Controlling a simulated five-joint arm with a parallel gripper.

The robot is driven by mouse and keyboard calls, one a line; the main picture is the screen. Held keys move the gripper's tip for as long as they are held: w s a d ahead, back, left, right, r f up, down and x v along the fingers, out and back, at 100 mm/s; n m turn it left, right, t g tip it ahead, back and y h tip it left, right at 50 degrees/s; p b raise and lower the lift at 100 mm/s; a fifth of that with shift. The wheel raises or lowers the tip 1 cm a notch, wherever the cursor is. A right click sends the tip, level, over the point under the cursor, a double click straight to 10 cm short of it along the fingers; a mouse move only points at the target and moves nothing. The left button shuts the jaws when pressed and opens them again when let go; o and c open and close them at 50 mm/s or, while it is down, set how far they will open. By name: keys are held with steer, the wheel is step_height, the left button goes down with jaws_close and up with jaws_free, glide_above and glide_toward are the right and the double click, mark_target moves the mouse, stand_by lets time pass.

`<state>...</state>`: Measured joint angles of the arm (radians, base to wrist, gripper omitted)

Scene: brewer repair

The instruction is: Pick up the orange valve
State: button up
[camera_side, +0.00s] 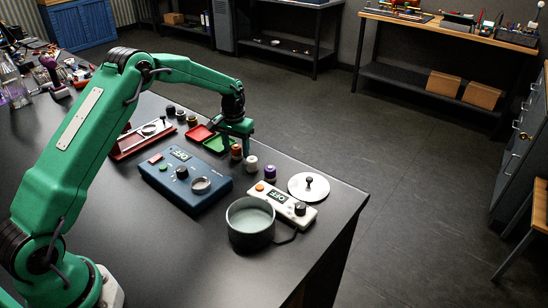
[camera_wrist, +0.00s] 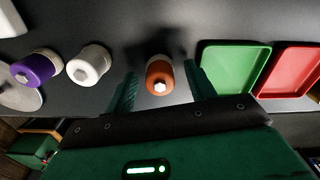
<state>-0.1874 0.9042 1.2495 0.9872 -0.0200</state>
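The orange valve (camera_side: 236,152) stands upright on the black table, just below my gripper in the side view. In the wrist view the orange valve (camera_wrist: 159,77) shows from above, with a pale knob on top. It lies between my two green fingers. My gripper (camera_wrist: 160,88) is open, with a gap between each finger and the valve. In the side view my gripper (camera_side: 234,138) points down close to the valve, and its fingertips are hard to make out.
A white valve (camera_wrist: 89,65) and a purple valve (camera_wrist: 36,68) stand beside the orange one. On the other side lie a green tray (camera_wrist: 232,68) and a red tray (camera_wrist: 292,72). A blue control box (camera_side: 184,178), a grey pot (camera_side: 250,222) and a white control unit (camera_side: 282,204) stand nearby.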

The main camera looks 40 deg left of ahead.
mark_target(237, 146)
steer(key=c, duration=1.1)
steer(key=shift+o, duration=0.2)
steer(key=shift+r, duration=0.15)
steer(key=shift+r, duration=0.9)
step_height(237, 146, up, 2)
steer(key=shift+r, duration=0.25)
steer(key=s+d+r, duration=0.4)
steer(key=d+r, duration=0.2)
steer(key=d, duration=0.5)
steer(key=shift+r, duration=0.25)
